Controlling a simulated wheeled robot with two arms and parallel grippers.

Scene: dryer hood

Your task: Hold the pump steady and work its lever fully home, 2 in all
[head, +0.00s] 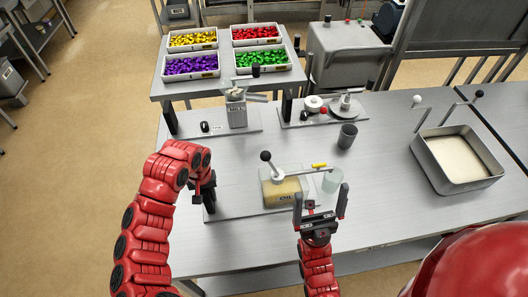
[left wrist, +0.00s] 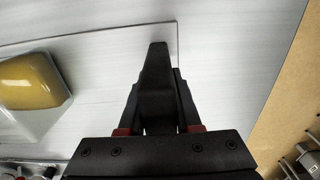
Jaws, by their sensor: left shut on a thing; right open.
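The oil pump (head: 285,188) is a clear tank labelled OIL with amber oil, upright on a thin base plate (head: 240,213). Its lever (head: 266,157) has a black ball knob and stands up at the tank's back left. A yellow-tipped spout (head: 319,165) points right over a clear cup (head: 332,181). My left gripper (head: 209,200) is at the plate's left end, shut on a black upright grip. In the left wrist view the grip (left wrist: 155,75) shows between the fingers, with the tank (left wrist: 30,85) to the left. My right gripper (head: 321,200) is open and empty, before the pump's right side.
A grey cup (head: 347,136) stands behind the pump. A deep tray (head: 465,184) with pale contents and levers is at the right. Behind are another plate-mounted device (head: 237,110), a plate with round parts (head: 322,116), and a raised shelf (head: 185,88) with several coloured bins.

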